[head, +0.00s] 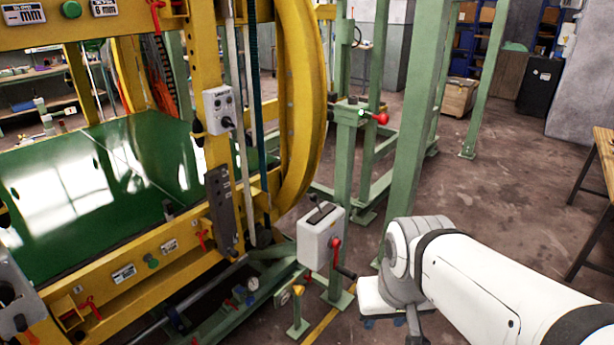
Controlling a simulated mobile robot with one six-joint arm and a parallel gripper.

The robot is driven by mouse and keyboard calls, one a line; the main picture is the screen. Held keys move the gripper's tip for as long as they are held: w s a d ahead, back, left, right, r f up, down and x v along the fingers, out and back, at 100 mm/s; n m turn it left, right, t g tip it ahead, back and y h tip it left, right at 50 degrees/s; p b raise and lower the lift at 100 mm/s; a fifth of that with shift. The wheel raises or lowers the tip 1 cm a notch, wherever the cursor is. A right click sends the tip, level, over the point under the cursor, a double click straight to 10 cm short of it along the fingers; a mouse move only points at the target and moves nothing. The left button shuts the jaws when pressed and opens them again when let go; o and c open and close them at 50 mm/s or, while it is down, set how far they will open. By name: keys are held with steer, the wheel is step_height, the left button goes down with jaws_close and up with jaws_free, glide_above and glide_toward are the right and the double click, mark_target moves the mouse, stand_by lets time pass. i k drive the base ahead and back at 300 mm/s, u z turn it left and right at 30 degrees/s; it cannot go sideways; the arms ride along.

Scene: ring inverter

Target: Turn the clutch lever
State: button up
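A pale grey box (320,236) stands on a green post beside the yellow ring frame. A short dark lever (319,207) sticks up from its top. A red lever (335,246) is on its right side, and a black handle (346,273) slants out below it. Further back, a red ball knob (381,118) sits on a green post. No label tells me which of these is the clutch lever. My white arm comes in from the lower right, its front parts just right of the box and apart from it in the picture. I cannot see any gripper fingers.
The yellow ring frame (304,110) and a green bed (105,180) fill the left. A thick green column (415,140) rises behind my arm. A grey switch box (219,108) hangs on the frame. Floor is clear at right, up to a wooden table (604,160).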

mark_target(313, 197)
steer(key=z, duration=0.3)
steer(key=i, duration=1.25)
steer(key=u, duration=0.15)
